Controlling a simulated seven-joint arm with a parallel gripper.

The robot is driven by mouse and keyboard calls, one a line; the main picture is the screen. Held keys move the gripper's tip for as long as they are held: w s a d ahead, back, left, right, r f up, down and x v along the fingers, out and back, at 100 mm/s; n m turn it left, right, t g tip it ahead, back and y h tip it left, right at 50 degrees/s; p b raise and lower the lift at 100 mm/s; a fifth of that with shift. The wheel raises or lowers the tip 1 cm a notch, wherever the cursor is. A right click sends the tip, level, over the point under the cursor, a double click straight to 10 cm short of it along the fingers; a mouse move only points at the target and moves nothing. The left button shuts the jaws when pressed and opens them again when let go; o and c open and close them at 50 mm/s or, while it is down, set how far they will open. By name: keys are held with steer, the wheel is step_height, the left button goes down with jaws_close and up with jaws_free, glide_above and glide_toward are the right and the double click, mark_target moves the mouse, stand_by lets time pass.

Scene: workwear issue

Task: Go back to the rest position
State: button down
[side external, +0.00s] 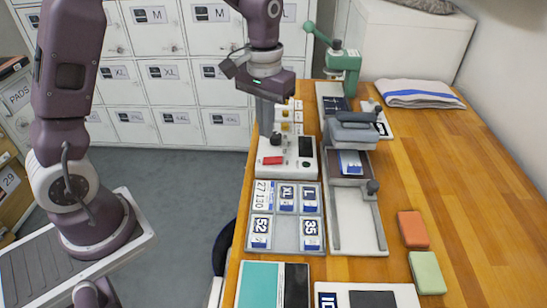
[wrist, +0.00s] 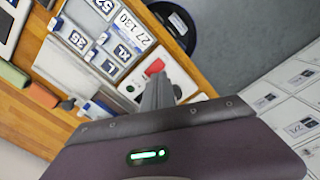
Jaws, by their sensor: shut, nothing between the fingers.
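In the wrist view my gripper (wrist: 158,80) also shows shut, with the white device (wrist: 137,90) beside the fingers.
A grey tray (side external: 285,221) of size labels lies in front of the device. A press with a grey handle (side external: 354,130) and a green lever tool (side external: 343,62) stand to the right. A folded cloth (side external: 418,93) lies at the back. White lockers (side external: 165,75) stand behind. The table's right side is mostly clear.

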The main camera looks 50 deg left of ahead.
steer(key=s+d+r+m+t, duration=0.1)
steer(key=s+r+t, duration=0.1)
steer(key=s+r, duration=0.5)
steer(key=s+r+m+t, duration=0.1)
steer(key=s+r, duration=0.1)
steer(key=s, duration=0.5)
steer(key=s+d+r+m+t, duration=0.1)
steer(key=s+r+t, duration=0.1)
steer(key=s, duration=0.6)
steer(key=shift+r+t, duration=0.3)
steer(key=c, duration=2.1)
jaws_free()
steer(key=shift+w, duration=0.1)
